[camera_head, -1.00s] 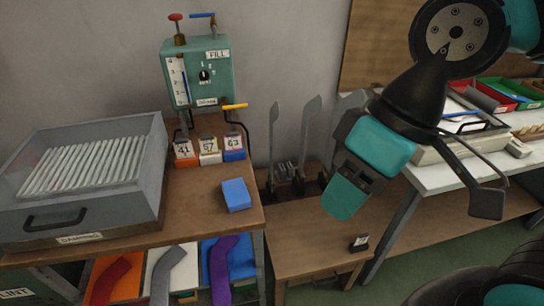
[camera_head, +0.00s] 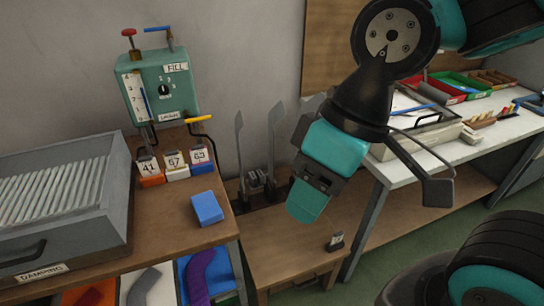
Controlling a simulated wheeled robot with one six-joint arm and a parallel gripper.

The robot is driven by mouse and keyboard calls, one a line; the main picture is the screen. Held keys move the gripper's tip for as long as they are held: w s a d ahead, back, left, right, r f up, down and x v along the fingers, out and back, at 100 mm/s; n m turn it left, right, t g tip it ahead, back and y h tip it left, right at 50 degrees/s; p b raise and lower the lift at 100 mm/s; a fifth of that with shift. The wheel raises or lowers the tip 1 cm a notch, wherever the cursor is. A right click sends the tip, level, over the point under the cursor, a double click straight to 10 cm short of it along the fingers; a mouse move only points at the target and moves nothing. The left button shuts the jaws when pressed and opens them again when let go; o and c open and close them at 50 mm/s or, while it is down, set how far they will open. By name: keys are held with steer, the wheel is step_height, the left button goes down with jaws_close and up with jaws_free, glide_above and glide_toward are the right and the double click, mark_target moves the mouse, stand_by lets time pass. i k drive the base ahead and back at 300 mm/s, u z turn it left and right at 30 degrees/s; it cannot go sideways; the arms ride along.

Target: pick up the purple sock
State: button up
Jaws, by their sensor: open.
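The purple sock (camera_head: 199,279) lies on a blue bin or panel (camera_head: 222,272) under the left bench, at the bottom of the view. Its lower end is cut off by the frame. My gripper (camera_head: 372,232) is up and to the right of it, in front of the low wooden stand and the right table. One dark finger shows at right and a teal part at left. The gripper is open, holds nothing and is well apart from the sock.
A grey sock (camera_head: 143,287) and a red sock (camera_head: 92,293) lie left of the purple one. The bench (camera_head: 180,235) above carries a blue block (camera_head: 207,208), numbered tags and a grey drawer box (camera_head: 75,225).

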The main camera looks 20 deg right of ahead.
mark_target(196, 287)
steer(key=z, duration=0.8)
steer(key=i, duration=0.1)
steer(key=u, duration=2.7)
steer(key=k, duration=1.1)
steer(key=z, duration=0.3)
